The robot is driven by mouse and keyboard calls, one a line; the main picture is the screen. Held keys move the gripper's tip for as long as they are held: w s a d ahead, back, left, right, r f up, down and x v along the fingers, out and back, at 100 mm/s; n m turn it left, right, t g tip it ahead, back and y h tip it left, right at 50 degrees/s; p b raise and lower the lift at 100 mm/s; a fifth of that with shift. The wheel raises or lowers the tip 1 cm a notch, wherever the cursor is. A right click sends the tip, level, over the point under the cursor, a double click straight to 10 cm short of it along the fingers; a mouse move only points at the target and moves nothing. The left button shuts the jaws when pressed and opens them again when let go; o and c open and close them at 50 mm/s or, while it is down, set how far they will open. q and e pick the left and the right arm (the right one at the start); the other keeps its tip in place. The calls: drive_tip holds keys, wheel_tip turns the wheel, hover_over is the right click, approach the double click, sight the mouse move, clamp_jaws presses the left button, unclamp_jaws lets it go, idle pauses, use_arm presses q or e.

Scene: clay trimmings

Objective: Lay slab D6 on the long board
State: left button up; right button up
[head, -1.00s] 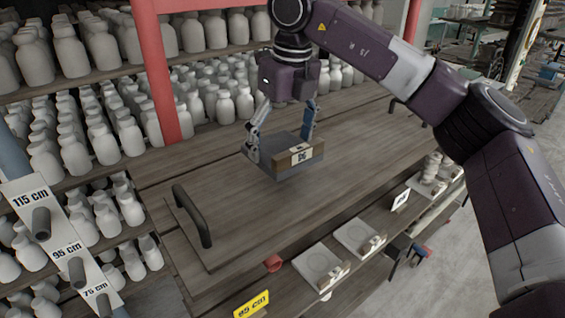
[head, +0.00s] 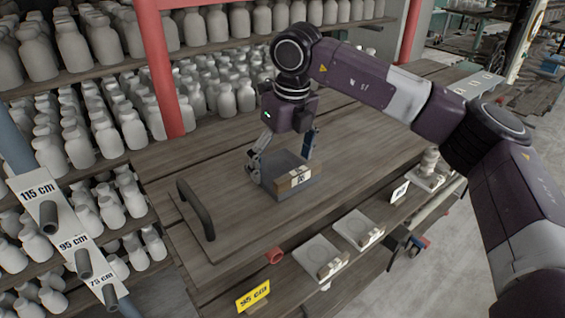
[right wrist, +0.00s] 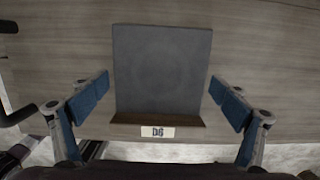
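Slab D6 (head: 284,162) is a flat grey square with a brown strip along its near edge and a white label; the right wrist view shows it (right wrist: 162,70) with "D6" readable. My right gripper (head: 283,152) has its fingers at the slab's left and right sides. My left gripper is out of view.
A black handle (head: 195,208) stands up at the board's left end. Shelves of pale bottles (head: 75,145) and a red post (head: 160,75) are behind. The board is bare right of the slab.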

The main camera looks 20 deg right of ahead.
drive_tip(key=shift+o, duration=0.4)
drive_tip(key=shift+r, duration=0.2)
wheel_tip(320, 180, up, 12)
drive_tip(key=s+b, duration=0.1)
drive_tip(key=b, duration=0.2)
drive_tip(key=shift+s+d+f, duration=0.15)
drive_tip(key=shift+s+d, duration=0.2)
